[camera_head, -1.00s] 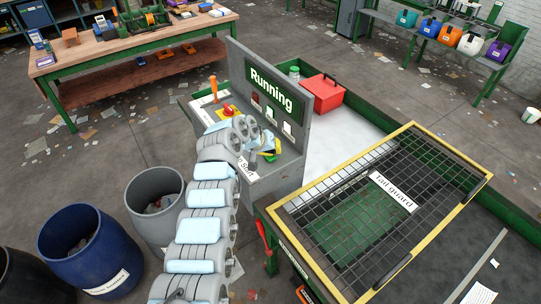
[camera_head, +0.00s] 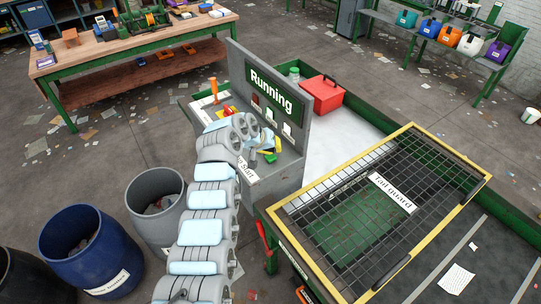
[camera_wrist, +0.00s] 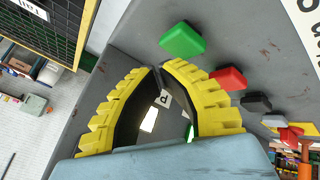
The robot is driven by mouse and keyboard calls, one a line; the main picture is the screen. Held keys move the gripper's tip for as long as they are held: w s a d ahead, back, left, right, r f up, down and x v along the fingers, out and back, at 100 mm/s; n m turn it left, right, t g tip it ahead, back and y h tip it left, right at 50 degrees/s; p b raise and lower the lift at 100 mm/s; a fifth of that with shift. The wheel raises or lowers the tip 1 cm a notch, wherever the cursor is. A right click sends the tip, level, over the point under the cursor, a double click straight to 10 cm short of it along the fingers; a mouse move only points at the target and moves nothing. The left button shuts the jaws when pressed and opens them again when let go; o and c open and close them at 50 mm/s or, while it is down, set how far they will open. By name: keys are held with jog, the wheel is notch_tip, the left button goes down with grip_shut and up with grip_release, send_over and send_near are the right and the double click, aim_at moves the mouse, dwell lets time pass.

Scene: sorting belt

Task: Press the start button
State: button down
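The control console (camera_head: 285,178) stands in the middle of the head view, with a sign reading "Running" (camera_head: 272,91). A green button (camera_head: 270,158) shows near its right end, behind a partly hidden label that seems to read "Start" (camera_head: 247,170). In the wrist view the green button (camera_wrist: 183,40) is just beyond my fingertips, apart from them in the picture. My gripper (camera_wrist: 157,67) has yellow ribbed fingers whose tips nearly meet, with nothing seen between them. In the head view my gripper (camera_head: 273,147) is above the console top, close to the green button.
A red button (camera_wrist: 228,79) and a dark button (camera_wrist: 256,103) follow the green one. A red-and-yellow stop button (camera_wrist: 290,132) lies farther along. An orange-handled tool (camera_head: 214,88) stands upright on the console. A red box (camera_head: 322,94) sits behind it; the caged tail guard (camera_head: 436,137) is right.

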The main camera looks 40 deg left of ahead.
aim_at(274, 155)
dwell(0.3)
jog(key=shift+r+p, duration=0.85)
jog(key=shift+r, duration=1.7)
